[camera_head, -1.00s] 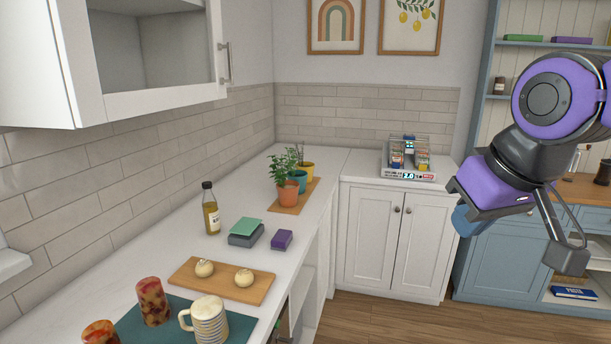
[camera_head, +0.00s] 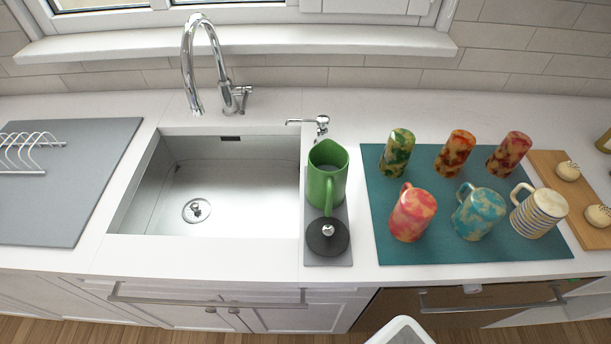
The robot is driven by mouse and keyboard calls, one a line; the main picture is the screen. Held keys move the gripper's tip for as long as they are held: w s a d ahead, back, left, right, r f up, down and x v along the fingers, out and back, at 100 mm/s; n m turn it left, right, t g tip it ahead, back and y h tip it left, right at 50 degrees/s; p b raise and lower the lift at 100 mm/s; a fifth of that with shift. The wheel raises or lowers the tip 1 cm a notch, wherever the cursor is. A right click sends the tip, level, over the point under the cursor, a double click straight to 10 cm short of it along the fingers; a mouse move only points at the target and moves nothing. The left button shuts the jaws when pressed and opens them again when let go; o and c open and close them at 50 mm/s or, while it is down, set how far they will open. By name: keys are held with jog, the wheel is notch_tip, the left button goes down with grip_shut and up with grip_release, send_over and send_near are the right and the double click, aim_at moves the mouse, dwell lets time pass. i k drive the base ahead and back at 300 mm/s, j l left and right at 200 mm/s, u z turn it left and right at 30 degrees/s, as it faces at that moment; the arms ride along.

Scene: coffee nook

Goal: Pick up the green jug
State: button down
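The green jug (camera_head: 327,176) stands upright on a small grey mat (camera_head: 330,258) just right of the sink. Its open top faces up and its handle points toward the front of the counter. A round black item with a silver knob (camera_head: 327,237) sits on the same mat in front of the jug, close to the handle. My gripper is not in view now.
The sink (camera_head: 210,200) with its faucet (camera_head: 206,60) lies left of the jug, and a soap dispenser (camera_head: 320,124) stands behind it. A teal mat (camera_head: 460,254) with several colourful cups and mugs is on the right. A grey mat with a rack (camera_head: 70,200) is far left.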

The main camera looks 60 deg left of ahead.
aim_at(328, 162)
jog(key=u, duration=0.45)
jog(key=i+j+u, duration=0.1)
jog(key=u, duration=0.8)
jog(key=i+j+u, duration=0.1)
jog(key=u, duration=0.4)
jog(key=l+u, duration=0.1)
jog(key=l, duration=0.3)
jog(key=k+l+u, duration=0.1)
jog(key=l, duration=0.25)
jog(key=k+l+u, duration=0.15)
jog(key=l, duration=0.25)
jog(key=i, duration=0.05)
